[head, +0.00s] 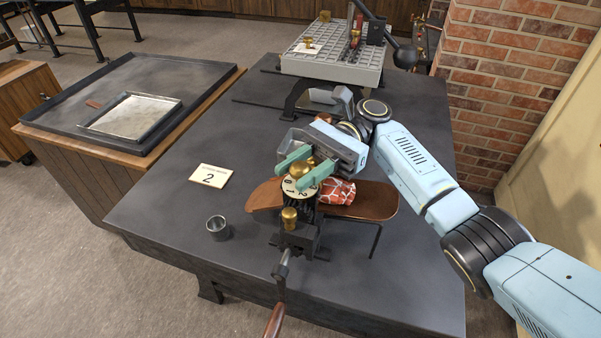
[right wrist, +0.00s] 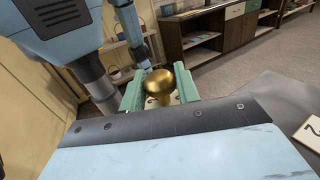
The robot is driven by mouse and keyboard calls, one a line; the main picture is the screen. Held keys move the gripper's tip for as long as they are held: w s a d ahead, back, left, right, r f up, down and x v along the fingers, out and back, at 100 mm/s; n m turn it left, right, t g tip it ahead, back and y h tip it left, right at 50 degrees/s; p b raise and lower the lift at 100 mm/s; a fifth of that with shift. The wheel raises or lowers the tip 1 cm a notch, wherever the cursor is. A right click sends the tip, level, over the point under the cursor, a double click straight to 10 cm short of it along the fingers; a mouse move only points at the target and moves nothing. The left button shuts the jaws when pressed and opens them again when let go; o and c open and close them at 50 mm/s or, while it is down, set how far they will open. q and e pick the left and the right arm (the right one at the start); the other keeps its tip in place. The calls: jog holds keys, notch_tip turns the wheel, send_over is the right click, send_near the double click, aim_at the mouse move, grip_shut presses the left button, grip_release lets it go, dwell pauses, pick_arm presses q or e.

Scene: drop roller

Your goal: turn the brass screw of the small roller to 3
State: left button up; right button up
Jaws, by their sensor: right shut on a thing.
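The small roller (head: 306,223) stands near the front of the dark table, with a white numbered dial (head: 298,188) on top. A brass screw (head: 301,168) rises at the dial; it shows as a round gold knob in the right wrist view (right wrist: 159,84). My right gripper (head: 295,175) reaches in from above, its green fingers shut on the screw on either side. The fingers cover part of the dial; 1 and 2 seem to show, but I cannot tell the setting. A second brass knob (head: 289,215) sits in front, apart from the fingers. My left gripper is not in view.
A card reading 2 (head: 211,176) and a metal cup (head: 218,228) are on the table at left. A red-and-white patterned piece (head: 338,192) lies on the roller's brown board (head: 374,202). The crank handle (head: 274,320) juts out in front. A grey slotted tray (head: 333,65) stands behind.

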aim_at(300, 165)
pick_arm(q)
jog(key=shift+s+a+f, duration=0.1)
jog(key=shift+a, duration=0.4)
pick_arm(e)
jog(key=shift+h, duration=0.3)
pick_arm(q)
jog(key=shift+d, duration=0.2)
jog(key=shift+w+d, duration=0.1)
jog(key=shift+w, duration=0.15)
pick_arm(e)
jog(key=o, duration=0.9)
jog(key=shift+r, duration=0.35)
notch_tip(300, 165, up, 9)
jog(key=shift+f+p, duration=0.1)
jog(key=shift+p, duration=0.9)
jog(key=shift+r, duration=0.2)
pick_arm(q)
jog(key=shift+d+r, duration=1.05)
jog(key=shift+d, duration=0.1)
